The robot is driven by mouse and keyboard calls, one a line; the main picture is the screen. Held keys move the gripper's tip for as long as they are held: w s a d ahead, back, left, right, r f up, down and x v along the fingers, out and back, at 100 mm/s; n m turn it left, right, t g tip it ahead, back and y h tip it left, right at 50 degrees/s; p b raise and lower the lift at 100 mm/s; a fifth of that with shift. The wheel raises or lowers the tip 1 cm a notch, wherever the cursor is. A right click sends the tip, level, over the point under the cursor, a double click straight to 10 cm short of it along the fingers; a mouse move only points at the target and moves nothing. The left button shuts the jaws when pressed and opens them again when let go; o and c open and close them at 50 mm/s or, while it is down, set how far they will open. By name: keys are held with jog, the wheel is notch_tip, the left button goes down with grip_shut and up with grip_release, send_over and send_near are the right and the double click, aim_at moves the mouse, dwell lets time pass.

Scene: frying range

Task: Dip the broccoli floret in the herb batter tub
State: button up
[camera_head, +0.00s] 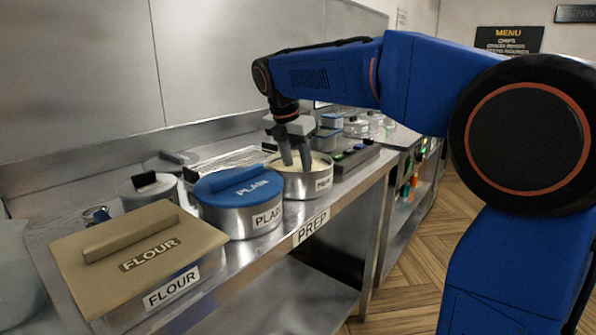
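An open round metal tub (304,186) stands on the prep counter, with pale cream batter (318,163) inside. The label on its front is too small to read surely, so I cannot confirm it is the herb batter tub. My gripper (295,164) points down over this tub, its two fingers apart and their tips low at the batter. I see no broccoli floret; whether one is between the fingertips or under the batter is hidden. I cannot tell whether the fingers hold anything.
A blue-lidded tub marked PLAIN (239,203) stands just left of the open tub. A FLOUR box with a tan lid (118,255) is at the near left. A wire rack (232,160) lies behind, and a dark control panel (354,158) is at right.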

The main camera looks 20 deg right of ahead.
aim_at(298, 171)
notch_tip(298, 171, up, 9)
dwell(1.2)
jog(key=shift+r, duration=0.15)
dwell(0.6)
notch_tip(298, 171, up, 3)
jog(key=shift+f, duration=0.1)
dwell(0.4)
